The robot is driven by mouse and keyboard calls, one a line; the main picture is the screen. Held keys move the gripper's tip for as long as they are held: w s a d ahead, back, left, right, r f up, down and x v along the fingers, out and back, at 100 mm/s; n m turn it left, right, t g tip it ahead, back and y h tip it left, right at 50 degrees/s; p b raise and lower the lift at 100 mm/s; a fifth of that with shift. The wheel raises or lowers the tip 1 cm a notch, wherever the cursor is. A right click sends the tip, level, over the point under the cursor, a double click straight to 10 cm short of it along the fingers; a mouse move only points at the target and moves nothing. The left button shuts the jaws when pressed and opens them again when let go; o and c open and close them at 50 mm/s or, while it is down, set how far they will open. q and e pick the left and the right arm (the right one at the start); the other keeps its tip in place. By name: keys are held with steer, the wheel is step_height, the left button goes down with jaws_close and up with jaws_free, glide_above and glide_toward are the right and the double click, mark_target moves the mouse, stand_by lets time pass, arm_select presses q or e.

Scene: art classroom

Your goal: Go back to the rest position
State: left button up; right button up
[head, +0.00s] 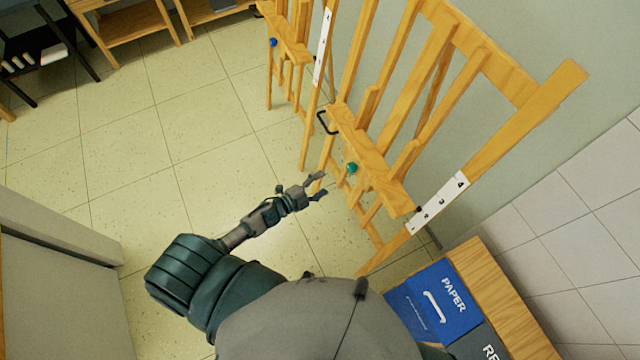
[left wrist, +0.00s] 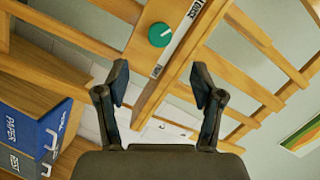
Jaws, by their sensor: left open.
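My left gripper (head: 317,186) is open and empty in the head view, stretched out in front of the nearer wooden easel (head: 372,143). Its two fingers stand apart in the left wrist view (left wrist: 160,92). A green knob (head: 352,168) sits on the easel just beyond the fingertips. The knob also shows in the left wrist view (left wrist: 160,34), above and between the fingers, apart from them. A black handle (head: 325,122) is on the easel's left side. My right gripper is not in view.
A blue paper bin (head: 425,300) and a dark bin stand by a wooden cabinet (head: 500,300) at the lower right. A second easel (head: 290,45) with a blue knob (head: 273,42) stands farther back. Tiled floor (head: 140,150) is clear on the left; a grey cabinet (head: 60,285) borders it.

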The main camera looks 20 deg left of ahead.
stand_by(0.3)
arm_select(q)
steer(key=s+a+f+n+g+y, duration=0.25)
steer(key=s+f, duration=0.35)
steer(key=f, duration=0.3)
steer(key=s+a+f+n+g+y, duration=0.2)
steer(key=s+f+n, duration=0.25)
steer(key=f, duration=0.45)
steer(key=s+a+f+n+g+y, duration=0.25)
steer(key=s+f, duration=0.35)
steer(key=f, duration=0.3)
steer(key=s+d+f+n+g, duration=0.1)
steer(key=s+f+n+g, duration=0.1)
steer(key=s, duration=0.6)
steer(key=s+d+f+n+g, duration=0.2)
steer(key=s+f, duration=0.3)
steer(key=s, duration=0.4)
steer(key=s+d+f+n+g, duration=0.2)
steer(key=s+f, duration=0.1)
steer(key=s, duration=0.5)
steer(key=shift+s+f, duration=0.3)
steer(key=shift+f, duration=0.1)
